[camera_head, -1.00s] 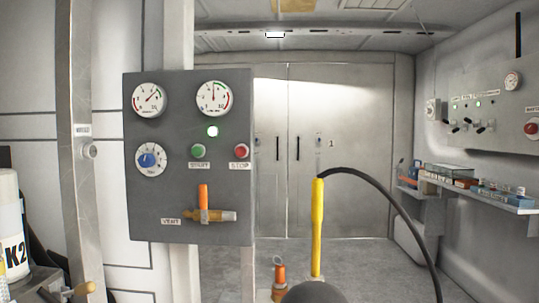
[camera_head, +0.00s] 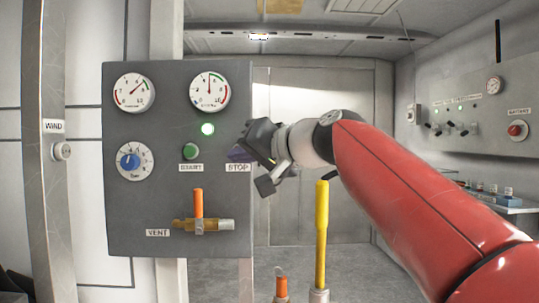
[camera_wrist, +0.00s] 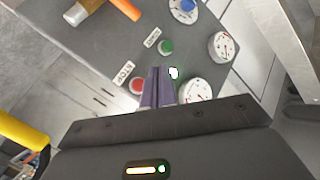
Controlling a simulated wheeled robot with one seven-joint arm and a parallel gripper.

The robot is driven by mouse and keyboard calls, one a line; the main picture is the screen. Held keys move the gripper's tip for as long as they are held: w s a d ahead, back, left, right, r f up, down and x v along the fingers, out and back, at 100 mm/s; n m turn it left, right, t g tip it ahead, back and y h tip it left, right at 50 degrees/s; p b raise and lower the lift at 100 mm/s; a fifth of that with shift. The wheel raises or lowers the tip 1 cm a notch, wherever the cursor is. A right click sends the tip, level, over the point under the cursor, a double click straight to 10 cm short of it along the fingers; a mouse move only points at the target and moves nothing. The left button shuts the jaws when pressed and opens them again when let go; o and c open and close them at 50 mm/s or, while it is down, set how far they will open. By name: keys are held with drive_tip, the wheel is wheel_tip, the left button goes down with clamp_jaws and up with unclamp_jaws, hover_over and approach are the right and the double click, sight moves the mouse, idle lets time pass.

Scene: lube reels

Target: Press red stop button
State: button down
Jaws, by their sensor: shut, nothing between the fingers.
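The red stop button shows in the wrist view (camera_wrist: 137,84), just left of my shut fingers, above its STOP label (camera_head: 237,168) on the grey panel (camera_head: 140,220). In the head view my fingers hide the button. My gripper (camera_head: 238,155) is shut and empty, its purple fingertips in front of the panel's right edge. The fingertips also show in the wrist view (camera_wrist: 158,72), beside the button. I cannot tell whether they touch the panel.
The panel also carries two gauges (camera_head: 133,93), a blue knob (camera_head: 129,161) and a vent valve with an orange handle (camera_head: 198,203). A yellow upright bar (camera_head: 321,220) stands below my arm. A second panel (camera_head: 465,110) is on the right wall.

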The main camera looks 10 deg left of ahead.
drive_tip(key=shift+r, duration=0.15)
drive_tip(key=shift+w+a, duration=0.1)
drive_tip(key=w+a+p, duration=0.2)
drive_tip(key=w+p, duration=0.2)
drive_tip(key=w, duration=0.4)
drive_tip(key=shift+w+p, duration=0.2)
drive_tip(key=shift+p, duration=0.15)
idle(1.9)
drive_tip(key=shift+w, duration=0.4)
